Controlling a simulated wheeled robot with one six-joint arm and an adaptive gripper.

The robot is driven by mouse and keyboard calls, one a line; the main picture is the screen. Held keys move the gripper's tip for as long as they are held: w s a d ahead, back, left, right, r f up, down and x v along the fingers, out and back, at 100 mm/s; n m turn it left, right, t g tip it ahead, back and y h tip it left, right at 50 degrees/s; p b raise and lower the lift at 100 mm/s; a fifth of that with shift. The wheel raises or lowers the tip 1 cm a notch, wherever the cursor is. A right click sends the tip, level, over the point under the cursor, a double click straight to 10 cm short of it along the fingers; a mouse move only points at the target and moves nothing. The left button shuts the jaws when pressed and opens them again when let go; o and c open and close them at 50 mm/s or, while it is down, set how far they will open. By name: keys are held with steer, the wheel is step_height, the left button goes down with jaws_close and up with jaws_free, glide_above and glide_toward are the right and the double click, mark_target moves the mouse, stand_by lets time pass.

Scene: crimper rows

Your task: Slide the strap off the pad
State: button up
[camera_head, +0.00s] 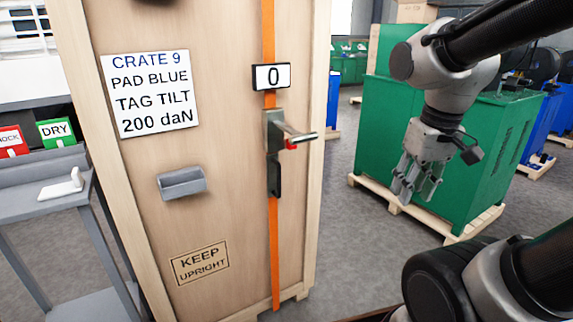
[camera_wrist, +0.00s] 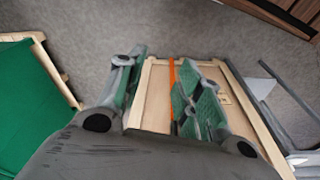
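An orange strap (camera_head: 275,245) runs straight down the front of a wooden crate (camera_head: 225,120). It also shows in the wrist view (camera_wrist: 172,72). A grey tensioner with a lever (camera_head: 275,135) sits on the strap, with a red spot by the lever. Above it a small display (camera_head: 271,77) reads 0. A sign (camera_head: 150,92) reads "CRATE 9, PAD BLUE, TAG TILT, 200 daN". I cannot make out a pad. My gripper (camera_head: 417,195) hangs to the right of the crate, fingers apart and empty; in the wrist view its fingers (camera_wrist: 160,95) frame part of the crate.
A small grey tray (camera_head: 182,182) is fixed to the crate front. A grey cart (camera_head: 50,205) at left holds a white item (camera_head: 62,187) and tags marked in red (camera_head: 10,141) and green (camera_head: 56,131). A green crate on a pallet (camera_head: 455,150) stands behind my gripper.

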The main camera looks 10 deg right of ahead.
step_height(320, 180, down, 6)
steer(key=w+g, duration=0.2)
steer(key=n+t+y, duration=0.6)
steer(key=t+y, duration=0.3)
steer(key=t, duration=0.7)
glide_toward(280, 174)
steer(key=x, duration=0.9)
steer(key=shift+w, duration=0.2)
steer(key=shift+w+a, duration=0.4)
steer(key=shift+w, duration=0.25)
